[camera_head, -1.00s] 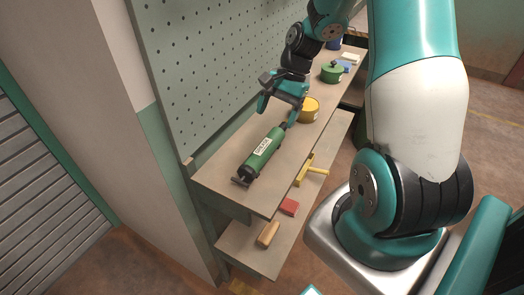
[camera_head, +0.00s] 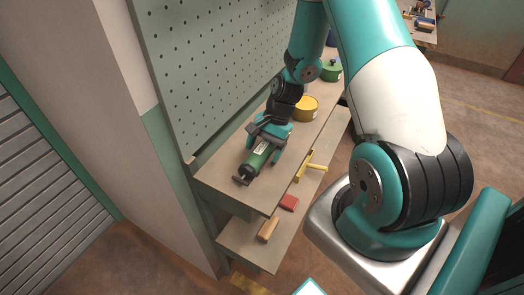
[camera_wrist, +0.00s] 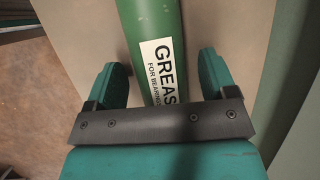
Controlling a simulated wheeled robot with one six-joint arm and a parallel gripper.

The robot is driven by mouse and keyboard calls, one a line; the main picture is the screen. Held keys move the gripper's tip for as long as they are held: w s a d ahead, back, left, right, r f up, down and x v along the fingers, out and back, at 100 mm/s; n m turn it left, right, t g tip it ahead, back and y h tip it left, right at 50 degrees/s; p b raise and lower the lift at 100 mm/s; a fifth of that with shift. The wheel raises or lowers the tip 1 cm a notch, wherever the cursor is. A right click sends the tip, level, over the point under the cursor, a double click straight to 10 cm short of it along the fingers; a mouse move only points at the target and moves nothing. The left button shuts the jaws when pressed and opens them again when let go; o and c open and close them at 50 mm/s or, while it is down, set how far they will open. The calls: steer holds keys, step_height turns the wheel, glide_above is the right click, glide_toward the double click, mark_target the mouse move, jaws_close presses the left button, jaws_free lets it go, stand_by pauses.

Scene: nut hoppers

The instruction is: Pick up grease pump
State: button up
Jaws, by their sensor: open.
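The grease pump (camera_head: 255,163) is a green cylinder with a white label and a dark T-shaped end. It lies on the upper shelf of the bench near its front end. My gripper (camera_head: 264,145) is over the pump and hides its far part. In the wrist view the pump (camera_wrist: 152,30) runs between the two teal fingers of my open gripper (camera_wrist: 168,80), with a gap on each side. The label reads "GREAS" and "FOR BEARING" there.
A yellow tin (camera_head: 306,108) and a green lidded pot (camera_head: 331,70) stand farther along the shelf. A pegboard (camera_head: 200,75) rises along the left. The lower shelf holds a yellow tool (camera_head: 311,170), a red block (camera_head: 289,202) and a wooden piece (camera_head: 268,229).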

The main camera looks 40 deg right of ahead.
mark_target(264, 145)
stand_by(0.3)
steer(key=c, duration=1.4)
steer(key=shift+o, duration=0.2)
steer(key=shift+r, duration=0.1)
step_height(264, 145, up, 20)
steer(key=b, duration=0.1)
steer(key=shift+b, duration=0.3)
